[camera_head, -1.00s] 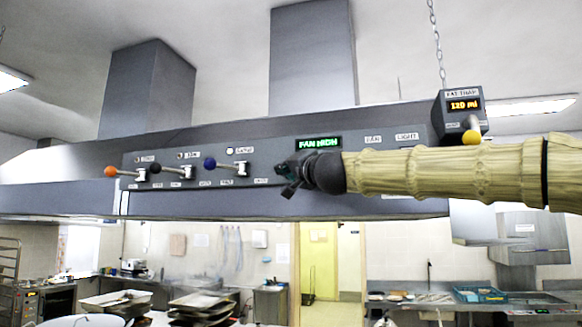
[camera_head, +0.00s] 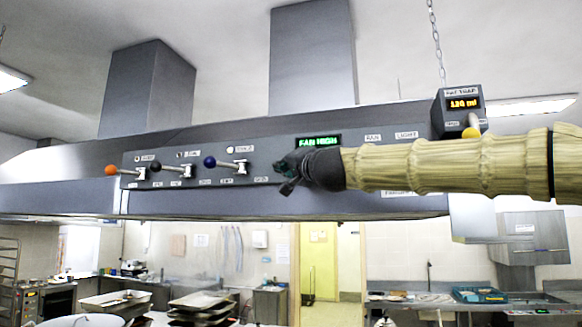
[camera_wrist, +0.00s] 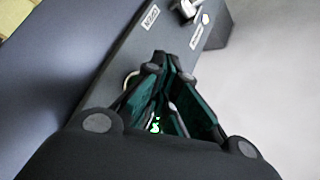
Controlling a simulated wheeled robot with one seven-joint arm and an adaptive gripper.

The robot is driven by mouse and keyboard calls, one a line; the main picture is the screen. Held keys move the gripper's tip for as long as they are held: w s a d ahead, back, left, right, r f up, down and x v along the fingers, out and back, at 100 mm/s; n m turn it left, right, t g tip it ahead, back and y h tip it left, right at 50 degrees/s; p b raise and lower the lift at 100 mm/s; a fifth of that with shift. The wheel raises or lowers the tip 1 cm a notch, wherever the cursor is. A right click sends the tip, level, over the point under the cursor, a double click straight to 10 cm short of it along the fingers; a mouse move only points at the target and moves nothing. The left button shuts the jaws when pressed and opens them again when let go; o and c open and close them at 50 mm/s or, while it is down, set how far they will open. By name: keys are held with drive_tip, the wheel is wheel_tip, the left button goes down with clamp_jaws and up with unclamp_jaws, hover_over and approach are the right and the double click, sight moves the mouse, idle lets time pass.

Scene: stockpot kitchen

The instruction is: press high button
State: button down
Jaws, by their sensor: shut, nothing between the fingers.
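A grey hood control panel (camera_head: 265,160) runs across the head view. Its green display (camera_head: 318,142) reads FAN HIGH. My gripper (camera_head: 286,178) is just below and left of this display, in front of the panel, with its fingers together and empty. No high button can be made out; my gripper and wrist cover that part of the panel. In the wrist view my gripper (camera_wrist: 173,67) points along the panel (camera_wrist: 110,60). A pale ring (camera_wrist: 131,78) shows partly beside the left finger, and green light shows between the fingers. I cannot tell whether the fingertips touch the panel.
Levers with orange (camera_head: 111,170), black (camera_head: 156,167) and blue (camera_head: 209,162) knobs stick out left of my gripper. A fat trap box (camera_head: 458,110) with a yellow-knobbed lever (camera_head: 471,132) is at the right, close above my arm. Open kitchen space lies below the hood.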

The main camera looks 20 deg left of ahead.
drive_tip(key=shift+s, duration=0.1)
idle(0.3)
drive_tip(key=s+b, duration=0.1)
drive_tip(key=s, duration=0.4)
drive_tip(key=shift+a, duration=0.1)
idle(0.3)
drive_tip(key=shift+w, duration=0.1)
idle(0.5)
